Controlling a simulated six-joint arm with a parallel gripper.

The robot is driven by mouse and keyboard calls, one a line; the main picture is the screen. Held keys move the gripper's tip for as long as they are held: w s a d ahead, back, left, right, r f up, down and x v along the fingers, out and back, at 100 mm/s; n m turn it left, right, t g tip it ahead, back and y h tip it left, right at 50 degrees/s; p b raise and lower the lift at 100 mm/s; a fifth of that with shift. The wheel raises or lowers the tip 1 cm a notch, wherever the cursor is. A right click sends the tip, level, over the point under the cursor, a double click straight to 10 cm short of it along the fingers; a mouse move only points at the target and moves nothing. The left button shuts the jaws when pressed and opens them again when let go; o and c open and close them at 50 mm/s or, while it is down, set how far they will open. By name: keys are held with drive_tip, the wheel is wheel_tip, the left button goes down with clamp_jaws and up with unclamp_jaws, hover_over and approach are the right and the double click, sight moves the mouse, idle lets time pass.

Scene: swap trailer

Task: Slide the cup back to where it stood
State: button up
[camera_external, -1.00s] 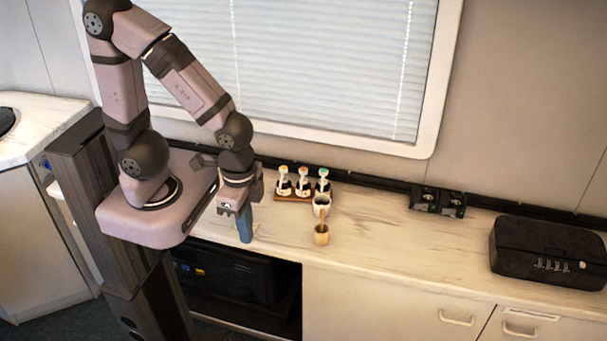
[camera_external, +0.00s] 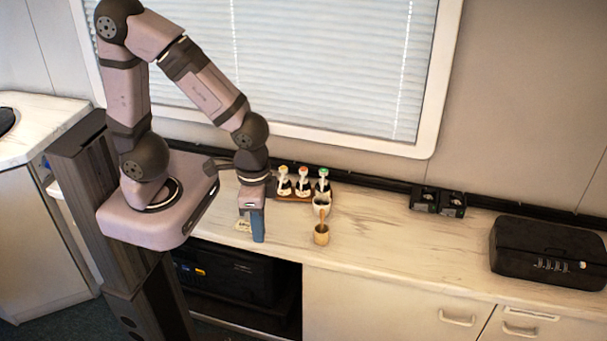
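A small white cup (camera_external: 321,200) stands at the front right of the bottle rack on the counter. A small tan wooden cup (camera_external: 321,238) stands in front of it, with a thin brown stick rising from it. My gripper (camera_external: 254,207) points down near the counter's front edge, left of both cups and apart from them. A narrow upright blue piece (camera_external: 258,227) is directly under it. I cannot tell whether this piece is held or part of the gripper, and the finger gap is hidden.
Several bottles with coloured tops (camera_external: 303,183) stand in a brown rack (camera_external: 290,197) behind. A small pale item (camera_external: 243,226) lies left of the blue piece. Black boxes (camera_external: 438,201) and a black case (camera_external: 545,252) are to the right. The counter (camera_external: 385,240) between is clear.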

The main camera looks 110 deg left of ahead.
drive_tip(key=w+a+f+n+b, duration=0.2)
drive_tip(key=w+a+f+n, duration=0.15)
drive_tip(key=a+n, duration=0.45)
drive_tip(key=w+a+f+n+b, duration=0.1)
drive_tip(key=w+a+f+n, duration=0.25)
drive_tip(key=a+n, duration=0.4)
drive_tip(key=s+a+f+n+b, duration=0.1)
drive_tip(key=a+f+n+b, duration=0.1)
drive_tip(key=a+f+n, duration=0.4)
drive_tip(key=s+a+f+n+b, duration=0.1)
drive_tip(key=a+f+n+b, duration=0.2)
drive_tip(key=a+n, duration=0.9)
drive_tip(key=shift+a+f+n+y, duration=0.35)
drive_tip(key=shift+a+f+y, duration=0.05)
drive_tip(key=shift+a+f, duration=1.2)
drive_tip(key=shift+f, duration=0.1)
drive_tip(key=shift+s+a+f+p, duration=0.15)
drive_tip(key=shift+f+p, duration=0.25)
drive_tip(key=shift+f, duration=1.4)
drive_tip(key=shift+w+a+f+p, duration=0.1)
drive_tip(key=shift+f+p, duration=0.25)
drive_tip(key=shift+f, duration=1.4)
